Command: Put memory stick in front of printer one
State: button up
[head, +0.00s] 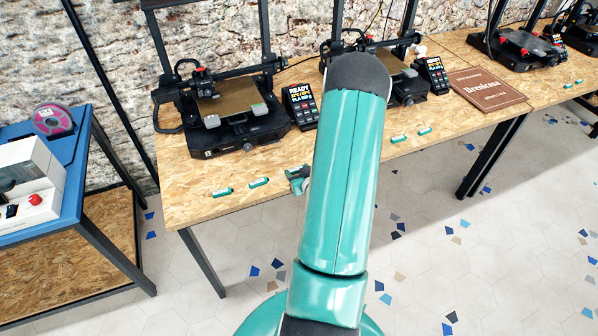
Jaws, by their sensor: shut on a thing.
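My gripper (300,184) is at the front edge of the wooden table, to the right of two small green-and-white memory sticks. It is mostly hidden behind my arm. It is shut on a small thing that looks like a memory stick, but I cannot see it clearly. One memory stick (222,192) and another memory stick (259,182) lie on the table in front of the leftmost black printer (240,115). Two more sticks, a left one (398,138) and a right one (425,131), lie before the second printer (408,85). No number shows on any printer.
The wooden table (185,170) has bare room at its front left. A display (300,105) stands beside the first printer. A brown board (487,88) lies farther right, near a third printer (520,45). A blue-topped table (75,160) stands at the left, across a gap.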

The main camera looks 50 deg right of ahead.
jog(key=o, duration=1)
jog(key=shift+f, duration=0.1)
jog(key=shift+c, duration=0.2)
jog(key=shift+s+a+r, duration=0.1)
jog(key=shift+s+r, duration=0.15)
jog(key=shift+r, duration=0.05)
jog(key=v, duration=1.1)
jog(key=shift+r, duration=0.1)
